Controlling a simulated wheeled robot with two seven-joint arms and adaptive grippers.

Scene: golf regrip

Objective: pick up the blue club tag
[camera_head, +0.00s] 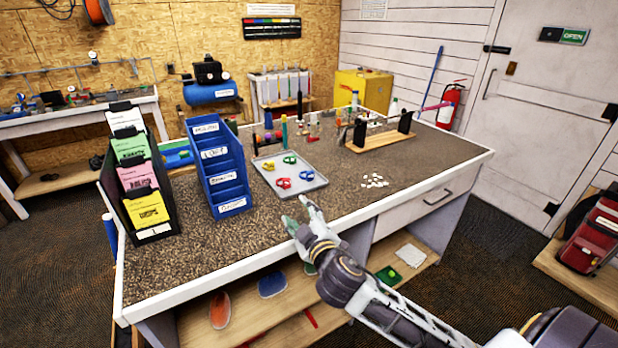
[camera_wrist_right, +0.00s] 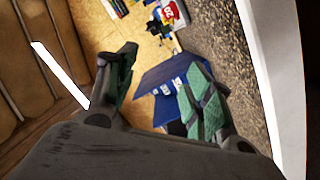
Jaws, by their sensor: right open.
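The blue club tag (camera_head: 307,176) lies on a grey tray (camera_head: 264,178) on the workbench, at the tray's right side. A red tag (camera_head: 283,183), a yellow tag (camera_head: 268,165) and a green tag (camera_head: 290,160) lie on the same tray. My right gripper (camera_head: 297,212) is above the bench's front edge, nearer to me than the tray and apart from the tags. Its green-padded fingers are spread and empty in the right wrist view (camera_wrist_right: 163,62). I cannot make out the blue tag in that view. My left gripper is not in view.
A blue labelled bin rack (camera_head: 228,205) stands left of the tray, and a black rack of coloured cards (camera_head: 165,208) farther left. White pieces (camera_head: 375,181) lie to the right. A wooden stand with black uprights (camera_head: 380,142) is behind them. The bench's front left is clear.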

